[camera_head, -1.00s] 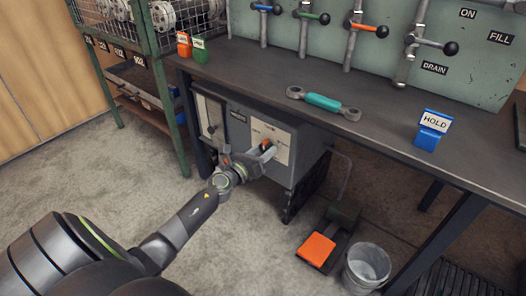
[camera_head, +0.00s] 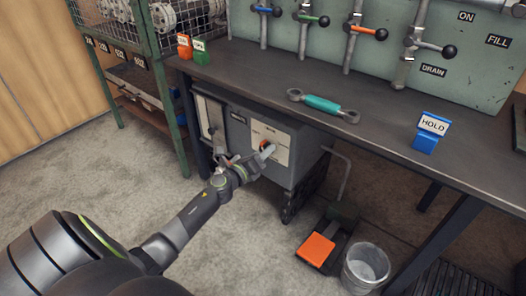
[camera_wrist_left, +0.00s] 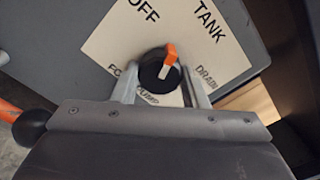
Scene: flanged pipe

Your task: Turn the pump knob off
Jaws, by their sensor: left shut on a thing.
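The pump knob is round and black with an orange-tipped pointer. It sits on the white label plate (camera_head: 282,144) of the grey pump box (camera_head: 310,160) under the bench. In the left wrist view the knob (camera_wrist_left: 158,76) lies between the fingers of my left gripper (camera_wrist_left: 162,92), which is shut on it. The pointer aims between the words OFF and TANK there. PUMP and DRAIN are partly hidden by the fingers. In the head view my left gripper (camera_head: 260,158) reaches the plate, and only an orange bit of knob shows. My right gripper is not in view.
On the bench are a turquoise-handled tool (camera_head: 322,104), a blue HOLD sign (camera_head: 430,132) and orange and green tags. Valve levers stand behind. An orange pedal (camera_head: 316,249) and a bucket (camera_head: 365,267) are on the floor to the right. A green wire rack is at left.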

